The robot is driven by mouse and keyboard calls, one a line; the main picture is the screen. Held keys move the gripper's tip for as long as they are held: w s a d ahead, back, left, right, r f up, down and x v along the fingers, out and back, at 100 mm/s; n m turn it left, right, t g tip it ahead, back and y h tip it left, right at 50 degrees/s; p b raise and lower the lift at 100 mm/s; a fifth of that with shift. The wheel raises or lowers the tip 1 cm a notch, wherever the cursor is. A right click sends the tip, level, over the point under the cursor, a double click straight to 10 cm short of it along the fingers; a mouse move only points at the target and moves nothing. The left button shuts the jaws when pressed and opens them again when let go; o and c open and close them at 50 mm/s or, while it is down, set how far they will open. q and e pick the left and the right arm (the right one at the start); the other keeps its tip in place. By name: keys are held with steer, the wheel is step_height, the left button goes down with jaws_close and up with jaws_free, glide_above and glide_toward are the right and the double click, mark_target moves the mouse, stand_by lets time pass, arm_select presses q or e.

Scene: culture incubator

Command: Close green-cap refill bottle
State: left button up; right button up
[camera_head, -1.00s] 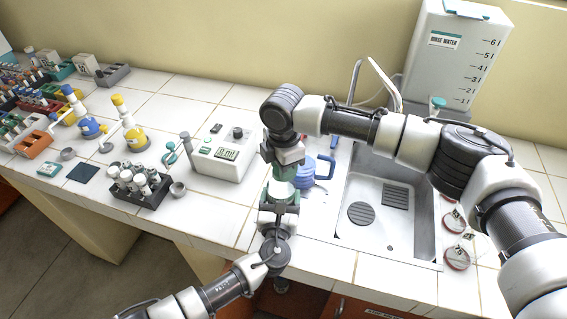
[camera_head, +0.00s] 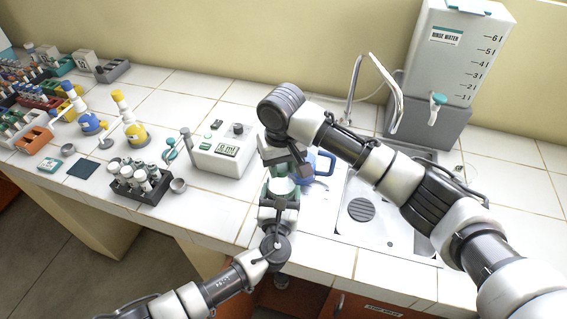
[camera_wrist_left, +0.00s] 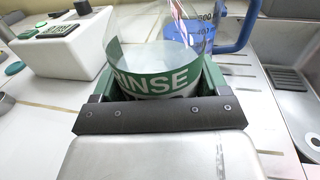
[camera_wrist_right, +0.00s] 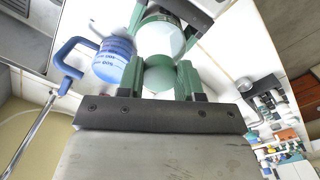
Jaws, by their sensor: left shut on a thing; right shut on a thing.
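The refill bottle (camera_head: 281,188) stands upright in my left gripper (camera_head: 277,204), near the counter's front edge. The left wrist view shows its clear rim and green RINSE label (camera_wrist_left: 160,78), with the bottle between the left fingers (camera_wrist_left: 150,88). My right gripper (camera_head: 287,168) is just above the bottle, pointing down. In the right wrist view it (camera_wrist_right: 160,82) is shut on a pale green round cap (camera_wrist_right: 160,74). The bottle's pale top (camera_wrist_right: 160,38) lies just beyond the cap. I cannot tell whether cap and rim touch.
A blue-handled jug (camera_head: 322,168) stands close behind the bottle, beside the sink (camera_head: 375,235). A white device with a display (camera_head: 222,150) is to the left, with a tube rack (camera_head: 140,192) beyond. The rinse water tank (camera_head: 445,70) stands at the back right.

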steer(key=m, duration=0.4)
steer(key=shift+a+m, duration=0.25)
steer(key=shift+m, duration=0.05)
steer(key=m, duration=0.4)
steer(key=shift+a+m, duration=0.15)
steer(key=shift+m, duration=0.25)
steer(key=m, duration=0.7)
steer(key=shift+w+a, duration=0.15)
steer(key=m, duration=0.7)
steer(key=shift+w, duration=0.25)
steer(key=m, duration=0.5)
steer(key=shift+w+d+m, duration=0.2)
steer(key=shift+m, duration=0.1)
steer(key=o, duration=0.9)
